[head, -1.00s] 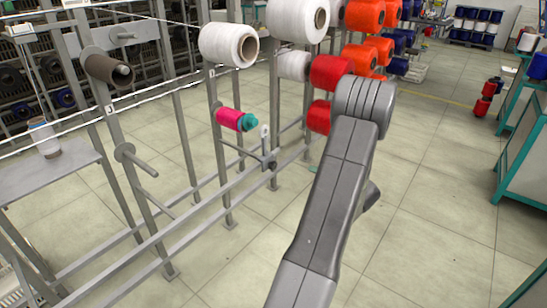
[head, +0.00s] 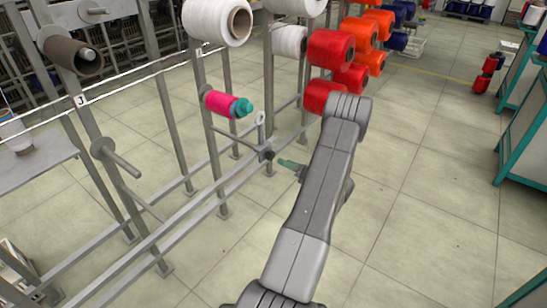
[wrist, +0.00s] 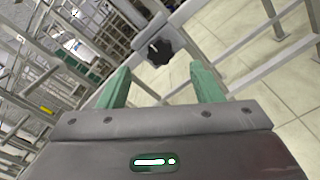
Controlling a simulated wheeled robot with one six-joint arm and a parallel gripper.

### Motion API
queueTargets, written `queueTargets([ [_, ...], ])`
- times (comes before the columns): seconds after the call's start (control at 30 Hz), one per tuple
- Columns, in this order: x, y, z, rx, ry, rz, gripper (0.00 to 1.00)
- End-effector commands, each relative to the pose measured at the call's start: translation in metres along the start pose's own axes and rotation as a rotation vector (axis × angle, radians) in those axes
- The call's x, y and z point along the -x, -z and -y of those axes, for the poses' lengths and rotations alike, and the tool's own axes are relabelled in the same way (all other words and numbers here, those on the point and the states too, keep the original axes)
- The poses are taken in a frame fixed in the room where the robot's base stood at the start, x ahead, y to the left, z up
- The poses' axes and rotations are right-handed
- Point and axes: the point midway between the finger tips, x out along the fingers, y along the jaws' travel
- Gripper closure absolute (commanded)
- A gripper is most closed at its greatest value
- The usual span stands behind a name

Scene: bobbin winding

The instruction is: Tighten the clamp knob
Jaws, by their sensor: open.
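The clamp knob (wrist: 157,50) is a black, lobed knob on a grey bracket. In the wrist view it sits beyond the fingertips, roughly centred between them. In the head view the dark clamp knob (head: 267,155) is small, at the rail below the pink bobbin. My gripper (wrist: 163,82) has two green fingers spread apart with nothing between them. In the head view the green fingertips of my gripper (head: 288,163) point left toward the clamp knob, and a gap shows between them. The rest of the gripper is mostly hidden behind my arm.
A pink bobbin (head: 220,102) with a teal end sits on the frame above the clamp. A thin upright rod with an eyelet (head: 260,119) rises beside the knob. White (head: 215,21) and red spools (head: 330,48) hang above and behind. Open tiled floor (head: 430,200) lies to the right.

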Motion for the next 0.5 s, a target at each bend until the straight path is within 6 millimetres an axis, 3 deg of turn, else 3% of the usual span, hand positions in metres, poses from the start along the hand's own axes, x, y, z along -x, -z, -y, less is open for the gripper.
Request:
queueTargets([
  [0.2,-0.043,0.001,0.000,0.001,-0.002,-0.001,0.41],
  [0.5,-0.069,0.000,0.000,-0.001,0.001,0.001,0.41],
])
